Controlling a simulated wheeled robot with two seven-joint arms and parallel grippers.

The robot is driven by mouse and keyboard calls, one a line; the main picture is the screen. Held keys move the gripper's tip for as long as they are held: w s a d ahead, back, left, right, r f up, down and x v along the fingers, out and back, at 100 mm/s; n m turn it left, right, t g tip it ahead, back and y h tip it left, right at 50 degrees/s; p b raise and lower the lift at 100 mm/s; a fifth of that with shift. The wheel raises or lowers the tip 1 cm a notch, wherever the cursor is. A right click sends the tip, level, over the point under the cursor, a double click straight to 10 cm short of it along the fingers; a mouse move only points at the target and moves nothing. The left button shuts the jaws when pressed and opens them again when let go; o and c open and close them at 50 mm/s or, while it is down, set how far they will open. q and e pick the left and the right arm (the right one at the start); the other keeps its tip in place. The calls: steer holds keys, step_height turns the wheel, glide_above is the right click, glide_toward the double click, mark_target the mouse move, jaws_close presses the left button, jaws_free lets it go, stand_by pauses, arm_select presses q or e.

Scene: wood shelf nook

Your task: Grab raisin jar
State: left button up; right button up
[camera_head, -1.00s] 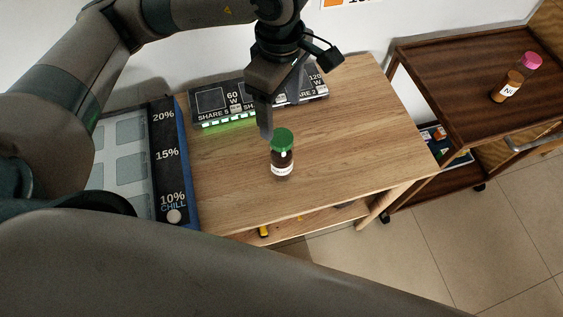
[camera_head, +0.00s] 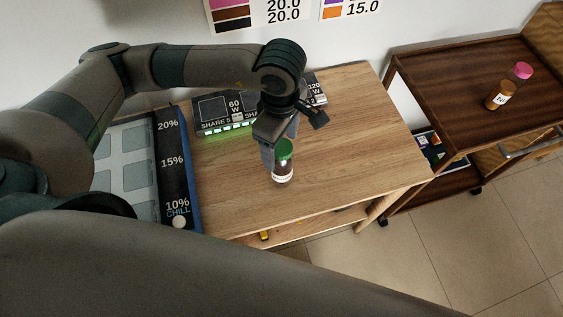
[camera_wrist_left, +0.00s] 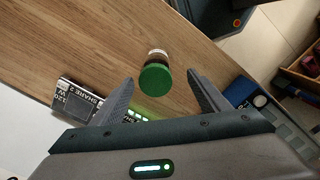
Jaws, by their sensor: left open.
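A small dark jar with a green lid and a white label (camera_head: 283,175) stands upright on the wooden table. Its label is too small to read. My left gripper (camera_head: 272,158) is directly above and beside it, pointing down. In the left wrist view the green lid (camera_wrist_left: 155,79) lies ahead of and between the two spread fingers of the left gripper (camera_wrist_left: 156,84), with a gap on each side. The fingers do not visibly touch the jar. My right gripper is not in view.
A black charging strip (camera_head: 222,112) lies behind the jar. A pink-capped jar (camera_head: 500,95) stands on the brown cart (camera_head: 455,105) at right. The table's right half (camera_head: 350,140) is clear.

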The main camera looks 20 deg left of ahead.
mark_target(281, 148)
arm_select(q)
steer(key=shift+f+p, duration=0.35)
steer(key=shift+f, duration=1.1)
steer(key=shift+w+f+p, duration=0.2)
steer(key=shift+f+p, duration=0.55)
steer(key=shift+p, duration=0.25)
step_height(281, 148, down, 3)
steer(key=shift+w+r+p, duration=0.1)
steer(key=shift+w+p, duration=0.05)
steer(key=shift+p, duration=0.6)
steer(key=shift+f, duration=0.45)
steer(key=shift+c, duration=0.4)
jaws_close()
steer(key=shift+w, duration=0.1)
